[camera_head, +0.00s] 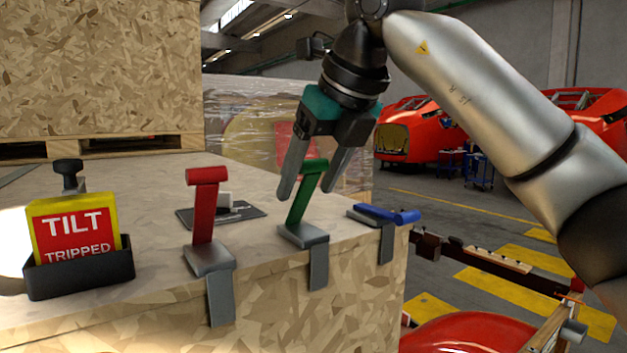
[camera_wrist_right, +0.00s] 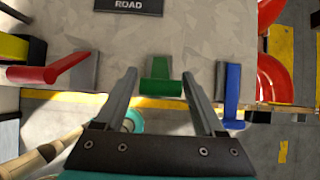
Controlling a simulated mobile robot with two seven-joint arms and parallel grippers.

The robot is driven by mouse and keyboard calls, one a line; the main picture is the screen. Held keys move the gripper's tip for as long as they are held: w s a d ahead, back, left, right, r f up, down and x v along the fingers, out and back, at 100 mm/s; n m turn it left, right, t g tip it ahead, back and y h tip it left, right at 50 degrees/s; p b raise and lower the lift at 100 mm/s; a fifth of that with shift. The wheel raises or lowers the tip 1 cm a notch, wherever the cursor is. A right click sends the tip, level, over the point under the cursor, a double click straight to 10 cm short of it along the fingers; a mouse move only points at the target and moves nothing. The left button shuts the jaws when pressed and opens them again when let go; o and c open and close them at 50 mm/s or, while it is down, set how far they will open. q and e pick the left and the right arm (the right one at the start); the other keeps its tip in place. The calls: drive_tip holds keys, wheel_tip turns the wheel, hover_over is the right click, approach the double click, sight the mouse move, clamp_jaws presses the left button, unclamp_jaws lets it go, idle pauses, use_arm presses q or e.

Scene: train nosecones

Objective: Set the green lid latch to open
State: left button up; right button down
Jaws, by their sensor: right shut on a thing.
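The green lid latch (camera_head: 305,196) stands up, leaning slightly, from its metal base on the edge of the wooden crate (camera_head: 330,295). In the right wrist view the green crossbar (camera_wrist_right: 160,84) lies between the two fingers (camera_wrist_right: 160,75); finger contact is hard to make out there. My left gripper is not in view.
A red latch (camera_head: 203,215) stands upright to the left, and a blue latch (camera_head: 390,214) lies down to the right. A yellow and red TILT TRIPPED sign (camera_head: 77,237) stands in a black holder at the left. A larger crate (camera_head: 100,65) is behind.

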drive_tip(key=shift+w+a+r, duration=0.1)
idle(0.3)
unclamp_jaws()
idle(0.4)
drive_tip(key=shift+r, duration=0.35)
drive_tip(key=v, duration=1.4)
drive_tip(key=shift+r+b, duration=0.3)
